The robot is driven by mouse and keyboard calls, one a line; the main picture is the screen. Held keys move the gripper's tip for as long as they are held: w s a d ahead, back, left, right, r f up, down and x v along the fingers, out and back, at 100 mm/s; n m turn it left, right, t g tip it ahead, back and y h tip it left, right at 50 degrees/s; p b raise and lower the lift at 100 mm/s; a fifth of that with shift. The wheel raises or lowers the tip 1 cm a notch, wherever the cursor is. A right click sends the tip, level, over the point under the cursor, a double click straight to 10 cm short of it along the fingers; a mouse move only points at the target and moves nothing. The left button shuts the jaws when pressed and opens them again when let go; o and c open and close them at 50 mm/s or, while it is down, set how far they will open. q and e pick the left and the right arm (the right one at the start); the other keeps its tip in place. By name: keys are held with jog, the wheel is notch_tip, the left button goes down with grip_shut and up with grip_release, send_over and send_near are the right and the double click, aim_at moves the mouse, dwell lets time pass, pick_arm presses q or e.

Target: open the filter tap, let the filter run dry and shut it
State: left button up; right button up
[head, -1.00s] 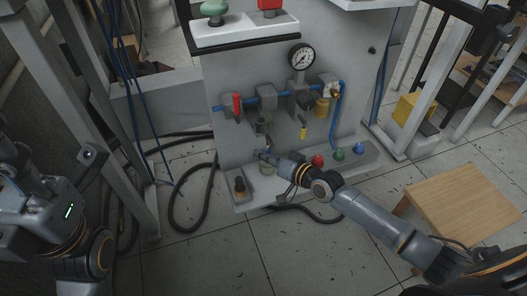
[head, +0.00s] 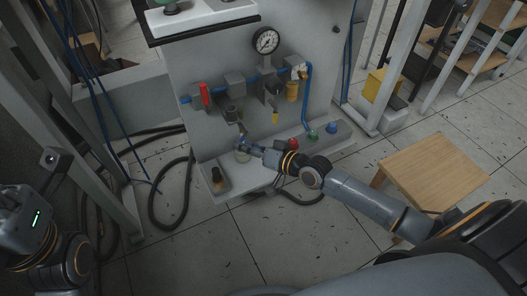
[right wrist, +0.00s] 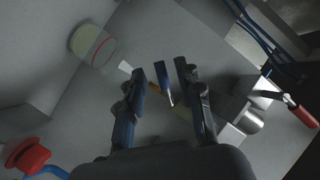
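The filter (head: 232,112) hangs from the blue pipe on the grey panel, just right of the red-handled valve (head: 205,95). The jar (right wrist: 92,45) shows there at upper left, the red handle (right wrist: 303,113) at right. My left gripper is outside the picture.
A pressure gauge (head: 266,40) and a yellow-bowled unit (head: 292,90) are right of the filter. Red (head: 293,143), green (head: 313,134) and blue (head: 331,128) buttons line the ledge. A wooden stool (head: 435,170) stands right.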

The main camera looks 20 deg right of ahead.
jog(key=v, duration=0.8)
jog(key=shift+s, duration=0.25)
jog(key=shift+d, duration=0.1)
dwell(6.8)
